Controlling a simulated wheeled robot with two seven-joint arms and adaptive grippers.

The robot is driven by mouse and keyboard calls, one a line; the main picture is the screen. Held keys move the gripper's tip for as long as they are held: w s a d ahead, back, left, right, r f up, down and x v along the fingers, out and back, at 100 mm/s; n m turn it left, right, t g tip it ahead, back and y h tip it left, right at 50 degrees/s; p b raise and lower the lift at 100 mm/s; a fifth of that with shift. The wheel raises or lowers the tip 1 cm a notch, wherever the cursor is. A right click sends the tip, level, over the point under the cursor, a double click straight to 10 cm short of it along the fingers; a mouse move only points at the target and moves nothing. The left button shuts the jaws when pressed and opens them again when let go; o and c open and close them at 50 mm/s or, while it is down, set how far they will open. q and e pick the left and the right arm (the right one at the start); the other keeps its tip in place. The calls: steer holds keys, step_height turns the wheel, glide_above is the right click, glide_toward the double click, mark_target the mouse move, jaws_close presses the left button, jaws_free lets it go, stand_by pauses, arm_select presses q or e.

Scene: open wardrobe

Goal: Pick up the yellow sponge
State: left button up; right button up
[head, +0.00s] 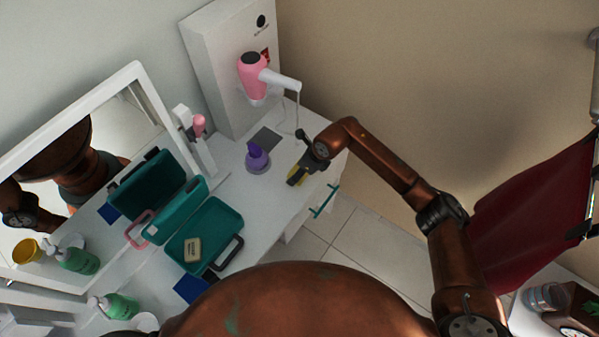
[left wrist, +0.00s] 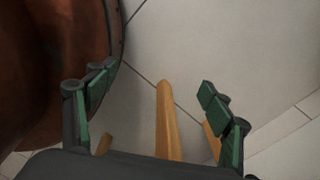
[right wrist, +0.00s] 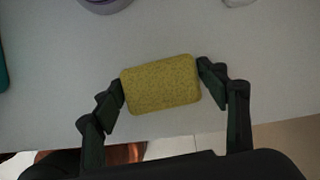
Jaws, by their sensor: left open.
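The yellow sponge (right wrist: 160,85) lies between the two fingers of my right gripper (right wrist: 161,82) in the right wrist view. Both fingertips meet its short sides, and it sits slightly tilted. In the head view, my right gripper (head: 298,174) is at the right end of the white counter (head: 262,204), with only a little yellow of the sponge showing. Whether the sponge is clear of the counter, I cannot tell. My left gripper (left wrist: 154,88) is open over the tiled floor, outside the head view.
A purple object (head: 257,159) stands just left of my right gripper. An open teal case (head: 220,215) holding a tan block (head: 193,250) lies further left. A pink hair dryer (head: 255,75) hangs behind. A wooden bar (left wrist: 167,122) shows beyond my left fingers.

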steer(key=c, duration=0.4)
steer(key=shift+c, duration=0.2)
